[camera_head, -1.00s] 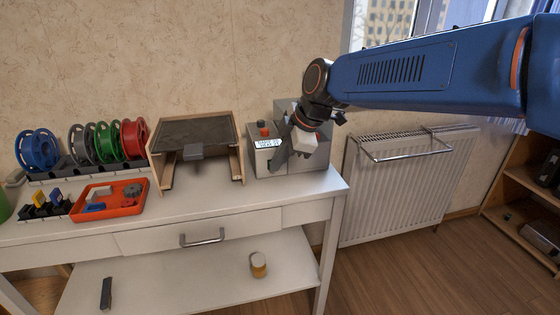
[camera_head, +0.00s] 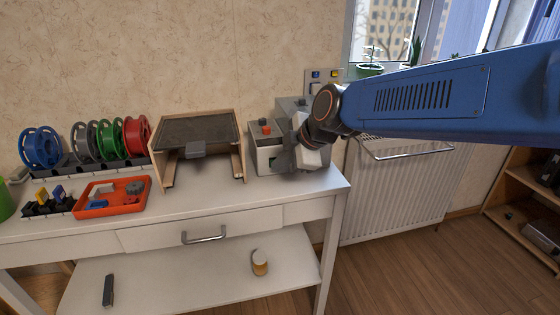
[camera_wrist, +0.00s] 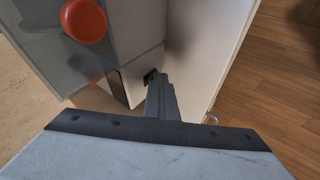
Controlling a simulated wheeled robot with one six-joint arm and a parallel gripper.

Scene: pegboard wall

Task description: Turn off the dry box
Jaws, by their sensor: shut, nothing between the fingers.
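A grey-white box unit (camera_head: 265,160) stands at the right end of the white table; I take it to be the dry box. An orange-red knob (camera_head: 264,128) sits on its top and also shows large in the wrist view (camera_wrist: 84,20). My gripper (camera_head: 283,160) is shut and empty in front of the unit, covering part of its front. In the wrist view the narrow fingers (camera_wrist: 160,88) point at a small dark square (camera_wrist: 150,76) low on a pale face. I cannot tell whether they touch it.
A wooden open box with a dark top (camera_head: 195,130) stands left of the unit. An orange tray (camera_head: 110,197) and several spools (camera_head: 108,140) are farther left. A radiator (camera_head: 395,195) is right of the table.

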